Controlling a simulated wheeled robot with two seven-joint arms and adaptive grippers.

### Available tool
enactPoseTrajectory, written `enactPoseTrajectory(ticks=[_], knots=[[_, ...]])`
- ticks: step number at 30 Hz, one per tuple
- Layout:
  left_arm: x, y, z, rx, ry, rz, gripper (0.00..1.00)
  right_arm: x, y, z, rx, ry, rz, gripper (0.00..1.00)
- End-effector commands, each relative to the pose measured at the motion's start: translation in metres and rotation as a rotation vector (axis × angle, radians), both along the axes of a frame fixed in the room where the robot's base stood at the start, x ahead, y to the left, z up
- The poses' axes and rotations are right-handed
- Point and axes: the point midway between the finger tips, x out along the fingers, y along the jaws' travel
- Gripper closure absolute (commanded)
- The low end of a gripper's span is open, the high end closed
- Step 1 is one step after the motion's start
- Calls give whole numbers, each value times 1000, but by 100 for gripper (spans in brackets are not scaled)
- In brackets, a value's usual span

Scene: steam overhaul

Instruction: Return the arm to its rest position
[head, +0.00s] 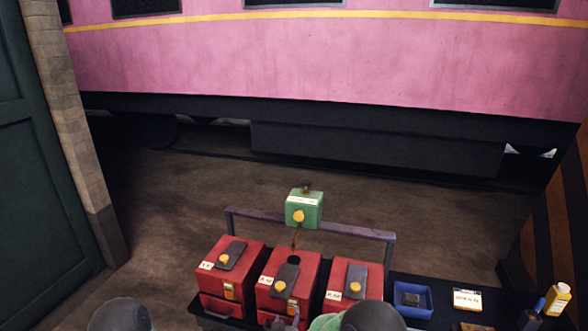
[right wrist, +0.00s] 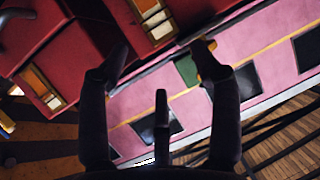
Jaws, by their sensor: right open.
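My right gripper (head: 284,323) shows small at the bottom edge in the head view, in front of the middle red box (head: 270,270). In the right wrist view my right gripper (right wrist: 161,55) has its fingers spread wide, with nothing held between them. My right arm (head: 370,316) comes in from the bottom edge, dark and green, and hides part of the right red box (head: 345,275). Of my left arm (head: 120,315), only a dark rounded part shows at the bottom left. My left gripper is out of view.
A left red box (head: 228,262) completes the row on a dark bench. A green box (head: 304,210) sits at the rail (head: 345,229) behind. A blue tray (head: 412,300), a label card (head: 467,299) and a yellow bottle (head: 556,299) stand right. A pink carriage (head: 300,60) lies beyond open floor.

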Motion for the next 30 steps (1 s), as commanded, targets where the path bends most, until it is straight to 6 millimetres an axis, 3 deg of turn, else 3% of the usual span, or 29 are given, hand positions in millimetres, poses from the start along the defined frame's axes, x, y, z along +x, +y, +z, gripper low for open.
enactPoseTrajectory(ticks=[1,5,9,12,18,21,25,30], knots=[[0,0,0,0,0,0,60,-9,-15,-23,15,68,12,36],[0,0,0,0,0,0,60,-49,-47,-85,90,284,58,36],[0,0,0,0,0,0,60,-116,-77,-140,188,537,88,36],[0,0,0,0,0,0,60,-173,-93,-167,262,715,99,36],[0,0,0,0,0,0,60,-276,-109,-187,390,1005,108,36],[0,0,0,0,0,0,60,-308,-111,-188,428,1091,110,36],[0,0,0,0,0,0,60,-327,-112,-186,451,1143,113,36],[0,0,0,0,0,0,60,-329,-112,-186,453,1150,114,36]])
